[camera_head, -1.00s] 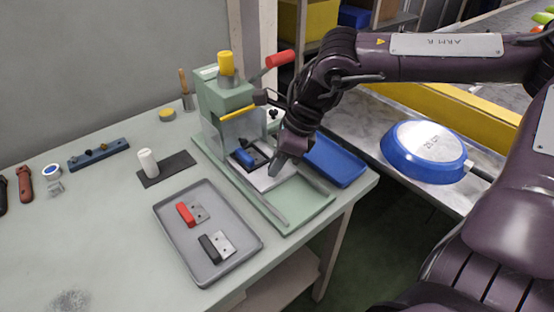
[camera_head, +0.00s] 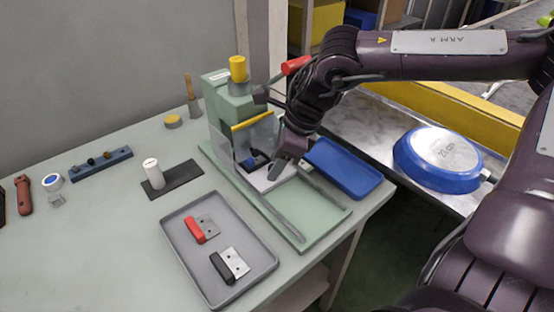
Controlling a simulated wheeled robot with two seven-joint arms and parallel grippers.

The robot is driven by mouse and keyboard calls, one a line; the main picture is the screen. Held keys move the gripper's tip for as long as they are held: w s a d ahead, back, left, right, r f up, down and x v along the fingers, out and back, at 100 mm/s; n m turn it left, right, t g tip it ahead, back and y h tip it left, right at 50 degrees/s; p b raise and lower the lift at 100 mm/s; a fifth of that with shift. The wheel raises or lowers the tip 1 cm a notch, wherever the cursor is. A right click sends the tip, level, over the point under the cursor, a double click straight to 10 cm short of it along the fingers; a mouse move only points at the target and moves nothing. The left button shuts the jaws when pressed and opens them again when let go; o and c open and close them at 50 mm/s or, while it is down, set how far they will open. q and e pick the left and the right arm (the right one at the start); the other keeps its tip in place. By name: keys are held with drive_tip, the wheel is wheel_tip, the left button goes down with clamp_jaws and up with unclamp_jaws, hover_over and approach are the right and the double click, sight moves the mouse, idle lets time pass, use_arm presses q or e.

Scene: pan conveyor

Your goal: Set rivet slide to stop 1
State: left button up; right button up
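The green rivet press (camera_head: 228,105) stands at the right part of the bench, with a yellow cap and a red-ended lever. Its pale slide plate (camera_head: 268,182) sits between two rails under the clear guard. A dark fixture with a blue handle piece (camera_head: 250,162) lies on the slide, partly behind the guard. My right gripper (camera_head: 279,168) points down at the right side of the slide, at or very near it. Its fingers overlap in this view, so their opening and any contact are unclear. Stop marks cannot be made out. My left gripper is not in view.
A grey tray (camera_head: 182,262) holds a red and a black handle piece with metal plates. A blue tray (camera_head: 345,175) lies right of the press. A blue pan (camera_head: 437,160) rests upside down on the conveyor. A white cylinder (camera_head: 153,172) stands on a dark mat.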

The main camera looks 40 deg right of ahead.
drive_tip(key=shift+s+r, duration=0.1)
drive_tip(key=shift+d+r, duration=0.25)
drive_tip(key=shift+r, duration=0.3)
drive_tip(key=shift+s+d, duration=0.75)
drive_tip(key=shift+d, duration=0.1)
drive_tip(key=shift+s+d, duration=0.95)
drive_tip(key=shift+d, duration=0.15)
drive_tip(key=shift+s+d, duration=0.6)
drive_tip(key=shift+d, duration=0.15)
drive_tip(key=shift+s+d+b, duration=0.15)
drive_tip(key=shift+d+b, duration=0.05)
drive_tip(key=shift+b, duration=0.15)
drive_tip(key=shift+s+d+f+b, duration=0.1)
drive_tip(key=shift+s+d+b, duration=0.2)
drive_tip(key=shift+s+d, duration=0.2)
drive_tip(key=shift+s+d+b, duration=0.65)
drive_tip(key=shift+s+d, duration=0.15)
drive_tip(key=shift+d, duration=0.05)
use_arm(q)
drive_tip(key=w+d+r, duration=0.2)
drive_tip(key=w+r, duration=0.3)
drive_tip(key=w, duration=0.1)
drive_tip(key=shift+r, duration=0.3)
use_arm(e)
drive_tip(key=shift+s+d, duration=0.25)
drive_tip(key=shift+d, duration=0.05)
